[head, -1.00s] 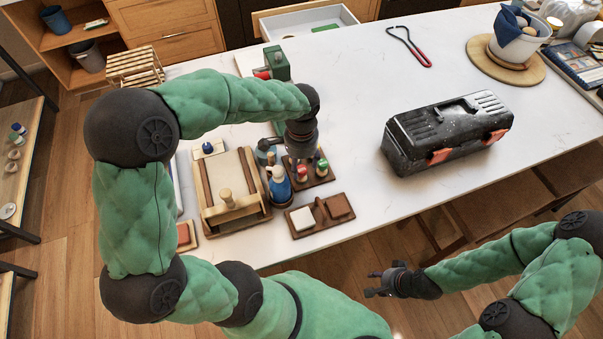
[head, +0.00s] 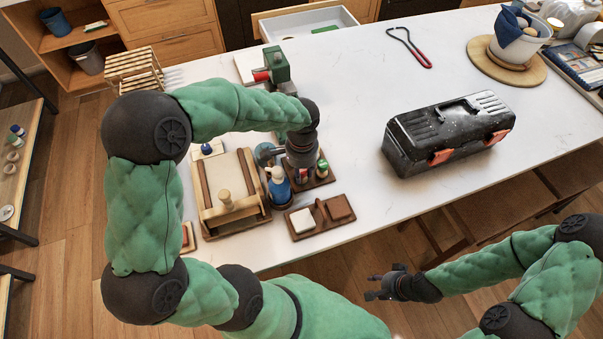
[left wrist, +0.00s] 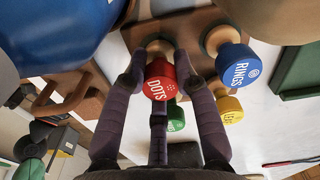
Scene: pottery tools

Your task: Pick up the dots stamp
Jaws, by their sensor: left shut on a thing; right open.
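The dots stamp (left wrist: 160,82) has a red head with white "DOTS" lettering and shows in the left wrist view. My left gripper (left wrist: 162,95) is shut around it, with its dark fingers on either side. In the head view my left gripper (head: 301,165) is low over the wooden stamp board (head: 325,181) and hides much of it. I cannot tell whether the stamp is clear of the board. A blue "RINGS" stamp (left wrist: 237,66), a yellow stamp (left wrist: 229,109) and a green stamp (left wrist: 176,118) are close by. My right gripper (head: 378,286) is open and empty, off the table's front edge.
A blue bottle (head: 279,186) stands just left of the gripper, beside a wooden roller box (head: 243,205). A black toolbox (head: 450,132) stands to the right, with bare tabletop between.

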